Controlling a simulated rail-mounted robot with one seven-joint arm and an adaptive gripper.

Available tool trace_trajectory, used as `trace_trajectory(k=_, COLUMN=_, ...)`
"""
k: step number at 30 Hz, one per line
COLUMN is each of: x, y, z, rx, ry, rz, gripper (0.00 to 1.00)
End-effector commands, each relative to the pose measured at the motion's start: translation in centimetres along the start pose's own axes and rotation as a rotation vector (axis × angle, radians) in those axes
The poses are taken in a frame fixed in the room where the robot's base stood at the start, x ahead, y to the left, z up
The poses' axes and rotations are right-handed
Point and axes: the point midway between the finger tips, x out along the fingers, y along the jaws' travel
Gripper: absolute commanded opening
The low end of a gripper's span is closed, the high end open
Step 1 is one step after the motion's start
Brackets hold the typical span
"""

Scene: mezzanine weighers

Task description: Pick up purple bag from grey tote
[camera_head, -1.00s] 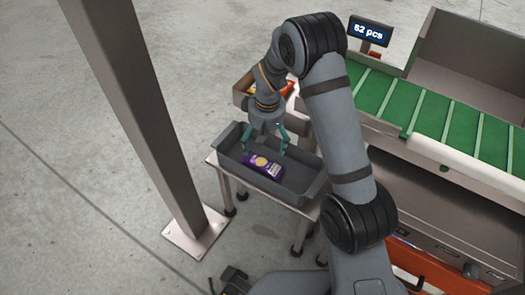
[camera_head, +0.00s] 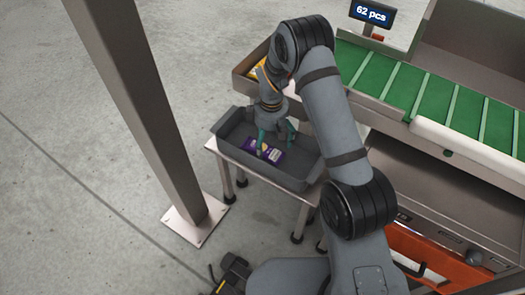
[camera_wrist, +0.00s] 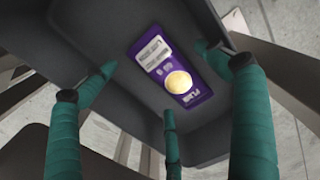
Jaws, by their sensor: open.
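The purple bag (camera_head: 272,152) lies flat in the grey tote (camera_head: 297,182), which rests on a small table. In the wrist view the purple bag (camera_wrist: 168,57) shows a white label and a yellow round patch. My gripper (camera_head: 275,145) is over the tote, close above the bag, and hides part of it in the head view. In the wrist view the green fingers of my gripper (camera_wrist: 165,110) are spread apart, with the bag beyond them and nothing between them. I cannot tell whether any finger touches the bag.
A brown box (camera_head: 246,75) with yellow items stands behind the tote. A green conveyor (camera_head: 400,90) and a display reading 62 pcs (camera_head: 373,14) are at the right. A metal post (camera_head: 140,110) rises left of the tote. Open floor lies at the far left.

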Motion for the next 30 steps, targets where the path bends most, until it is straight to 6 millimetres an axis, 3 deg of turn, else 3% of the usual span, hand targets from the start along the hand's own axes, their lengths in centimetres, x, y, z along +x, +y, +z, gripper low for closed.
trace_trajectory(k=1, x=1.1, y=0.0, z=0.1, rx=0.001, ry=-0.002, rz=-0.001, gripper=0.88)
trace_trajectory(k=5, x=2.4, y=0.0, z=0.1, rx=0.001, ry=-0.001, rz=0.0, gripper=0.88)
trace_trajectory(k=14, x=2.7, y=0.1, z=0.1, rx=0.001, ry=0.001, rz=0.001, gripper=0.87)
trace_trajectory(k=30, x=2.7, y=0.1, z=0.1, rx=0.001, ry=0.0, rz=0.0, gripper=0.56)
